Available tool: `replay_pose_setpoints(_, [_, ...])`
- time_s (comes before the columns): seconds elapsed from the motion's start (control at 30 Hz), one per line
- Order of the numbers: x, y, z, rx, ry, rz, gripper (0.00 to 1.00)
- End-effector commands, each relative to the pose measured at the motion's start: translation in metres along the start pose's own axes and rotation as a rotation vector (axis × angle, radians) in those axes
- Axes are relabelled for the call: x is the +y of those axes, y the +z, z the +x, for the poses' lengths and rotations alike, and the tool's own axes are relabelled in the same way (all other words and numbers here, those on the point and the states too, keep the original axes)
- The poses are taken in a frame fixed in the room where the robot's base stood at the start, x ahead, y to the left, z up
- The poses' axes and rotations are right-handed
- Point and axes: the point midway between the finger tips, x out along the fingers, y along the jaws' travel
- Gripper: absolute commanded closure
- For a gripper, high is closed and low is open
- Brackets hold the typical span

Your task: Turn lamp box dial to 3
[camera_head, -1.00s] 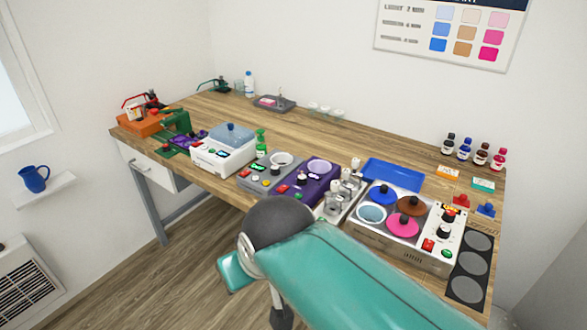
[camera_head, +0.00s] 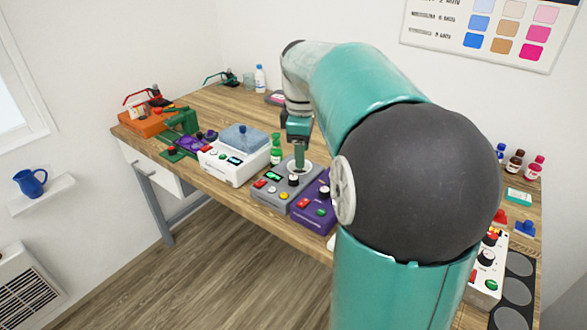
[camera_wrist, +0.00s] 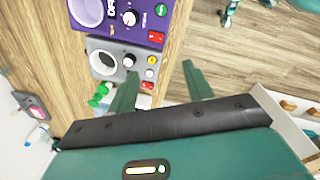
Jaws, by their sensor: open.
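No box carries a readable lamp label, so I cannot tell which is the lamp box. A grey box (camera_head: 264,187) has a round well, a lit display, a white-and-black dial (camera_head: 293,180) and red and yellow buttons. The grey box (camera_wrist: 104,45) and its dial (camera_wrist: 131,61) show in the wrist view too. A purple box (camera_wrist: 100,28) beside it has a similar dial (camera_wrist: 130,18). My gripper (camera_head: 299,163) is over the grey box in the head view. In the wrist view my gripper (camera_wrist: 160,68) is open and empty, one finger near that dial. The dial settings are unreadable.
A white box (camera_head: 232,164) with a blue lid and a green bottle (camera_head: 276,150) stand left of the grey box. A white control panel (camera_head: 487,268) with dials is at the right. My arm hides the middle of the bench. The floor in front is clear.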

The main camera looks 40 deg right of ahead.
Motion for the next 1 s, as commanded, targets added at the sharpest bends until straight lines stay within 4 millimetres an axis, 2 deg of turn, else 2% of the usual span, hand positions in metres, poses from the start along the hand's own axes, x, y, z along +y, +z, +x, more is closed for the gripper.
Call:
replay_pose_setpoints(0.03, [0.021, 0.016, 0.01, -0.003, -0.033, -0.035, 0.49])
replay_pose_setpoints(0.1, [0.039, 0.031, 0.018, 0.001, -0.065, -0.095, 0.49])
replay_pose_setpoints(0.27, [0.06, 0.056, 0.029, 0.013, -0.105, -0.177, 0.49])
replay_pose_setpoints(0.43, [0.061, 0.061, 0.04, 0.017, -0.113, -0.198, 0.49])
replay_pose_setpoints(0.53, [0.059, 0.061, 0.053, 0.017, -0.114, -0.197, 0.49])
replay_pose_setpoints(1.0, [0.052, 0.058, 0.143, 0.017, -0.115, -0.198, 0.49])
